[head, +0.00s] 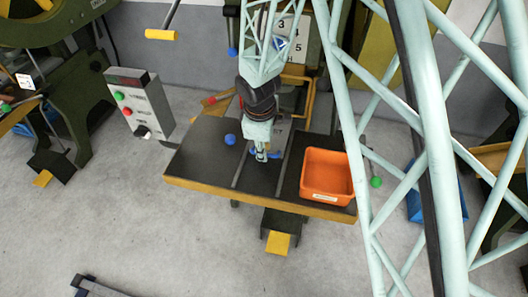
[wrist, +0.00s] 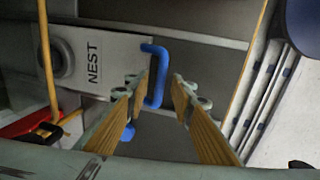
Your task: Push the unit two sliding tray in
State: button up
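A light grey plate marked NEST (wrist: 113,55), with a round hole, lies in the upper left of the wrist view and looks like the sliding tray. A blue bar handle (wrist: 161,75) stands at its edge. My gripper (wrist: 158,82) is open, with its two fingers apart and the handle showing between their tips. I cannot tell whether either finger touches it. In the head view my gripper (head: 262,152) points down over the middle of the dark table (head: 200,160); it and my arm mostly hide the tray there.
An orange bin (head: 327,178) stands on the table, right of my gripper. A blue ball knob (head: 230,139) is to its left. A grey control box (head: 138,103) stands farther left. A yellow pedal (head: 278,243) is below the table front. The floor in front is mostly clear.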

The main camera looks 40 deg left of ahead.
jog(key=shift+f, duration=0.2)
grip_shut()
dwell(0.3)
